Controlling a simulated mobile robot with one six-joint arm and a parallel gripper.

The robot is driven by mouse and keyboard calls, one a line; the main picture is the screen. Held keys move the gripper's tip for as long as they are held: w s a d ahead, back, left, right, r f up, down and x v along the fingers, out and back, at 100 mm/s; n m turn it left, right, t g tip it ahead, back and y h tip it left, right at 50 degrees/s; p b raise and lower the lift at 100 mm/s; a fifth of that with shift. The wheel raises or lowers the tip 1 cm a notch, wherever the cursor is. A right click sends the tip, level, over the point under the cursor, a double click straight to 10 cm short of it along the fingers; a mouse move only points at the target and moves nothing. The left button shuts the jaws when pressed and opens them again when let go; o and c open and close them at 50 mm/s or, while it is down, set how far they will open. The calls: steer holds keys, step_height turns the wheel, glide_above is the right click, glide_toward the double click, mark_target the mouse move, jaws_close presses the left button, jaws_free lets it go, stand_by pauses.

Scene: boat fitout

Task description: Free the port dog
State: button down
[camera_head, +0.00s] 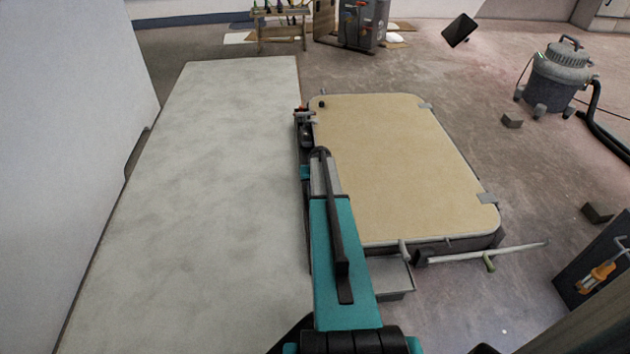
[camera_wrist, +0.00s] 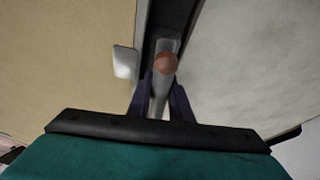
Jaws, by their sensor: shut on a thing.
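The hatch is a tan panel with rounded corners (camera_head: 395,165), lying flat beside a pale grey surface. My gripper (camera_wrist: 163,92) is at the hatch's left edge, its dark fingers shut on a grey metal lever with a reddish-brown round end, which I take for the port dog (camera_wrist: 165,63). The lever lies along the dark gap between the tan panel and the grey surface. In the head view my gripper (camera_head: 305,130) is partly hidden by my arm, and its hold cannot be made out there. A small pale metal tab (camera_wrist: 125,62) sits on the panel edge beside the lever.
A pale rod (camera_head: 485,253) sticks out at the near right. A vacuum (camera_head: 557,75) and small blocks stand on the floor. The long grey surface (camera_head: 210,180) is bare.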

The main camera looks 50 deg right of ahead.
steer(key=m, duration=0.1)
steer(key=m+p, duration=0.1)
steer(key=m+g+h+p, duration=0.1)
steer(key=shift+s+d+r, duration=0.2)
steer(key=shift+s+d, duration=0.1)
steer(key=shift+d, duration=0.1)
steer(key=c, duration=2.4)
jaws_free()
steer(key=shift+f+m+g+p, duration=0.1)
steer(key=shift+m+g+p, duration=0.3)
steer(key=shift+m+p, duration=0.55)
steer(key=shift+m+h, duration=0.3)
steer(key=shift+m, duration=0.05)
steer(key=o, duration=0.9)
steer(key=shift+o, duration=0.2)
steer(key=shift+a, duration=0.15)
steer(key=shift+a, duration=0.1)
